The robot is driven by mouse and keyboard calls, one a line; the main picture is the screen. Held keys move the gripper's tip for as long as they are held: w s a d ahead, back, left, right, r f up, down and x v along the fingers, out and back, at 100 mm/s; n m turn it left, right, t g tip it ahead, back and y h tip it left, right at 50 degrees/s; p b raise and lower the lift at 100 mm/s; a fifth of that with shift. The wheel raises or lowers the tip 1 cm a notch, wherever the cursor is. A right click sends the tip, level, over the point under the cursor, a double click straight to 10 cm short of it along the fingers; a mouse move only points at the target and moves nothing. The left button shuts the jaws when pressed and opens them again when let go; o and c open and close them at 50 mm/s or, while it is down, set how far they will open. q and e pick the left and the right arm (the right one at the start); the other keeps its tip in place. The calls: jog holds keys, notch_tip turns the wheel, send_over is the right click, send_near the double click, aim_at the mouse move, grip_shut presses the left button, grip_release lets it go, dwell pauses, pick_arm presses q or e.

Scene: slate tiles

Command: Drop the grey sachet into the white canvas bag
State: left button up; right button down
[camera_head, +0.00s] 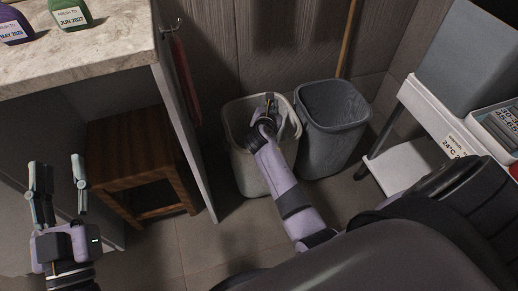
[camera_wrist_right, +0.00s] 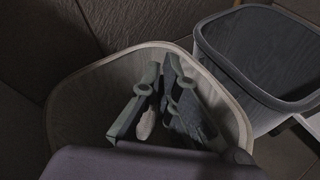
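The pale container with a light rim (camera_head: 237,150), which looks like the white canvas bag, stands on the floor and also shows in the right wrist view (camera_wrist_right: 72,112). My right gripper (camera_head: 270,102) points down at its mouth; in the right wrist view its fingers (camera_wrist_right: 164,72) are inside the rim's outline, their tips close together. A small pale shape (camera_wrist_right: 147,124) shows beside the fingers; I cannot tell if it is the grey sachet, or whether it is held or lies in the bag. My left gripper (camera_head: 58,170) is open and empty at the left.
A grey bin (camera_head: 333,135) stands right beside the pale container, with a wooden pole behind. A wooden stool (camera_head: 135,165) is under the stone counter (camera_head: 105,42), which holds a green bottle (camera_head: 70,14). A white shelf unit (camera_head: 425,110) stands at the right.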

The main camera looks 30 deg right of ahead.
jog(key=c, duration=1.7)
grip_release()
jog(key=v, duration=1.2)
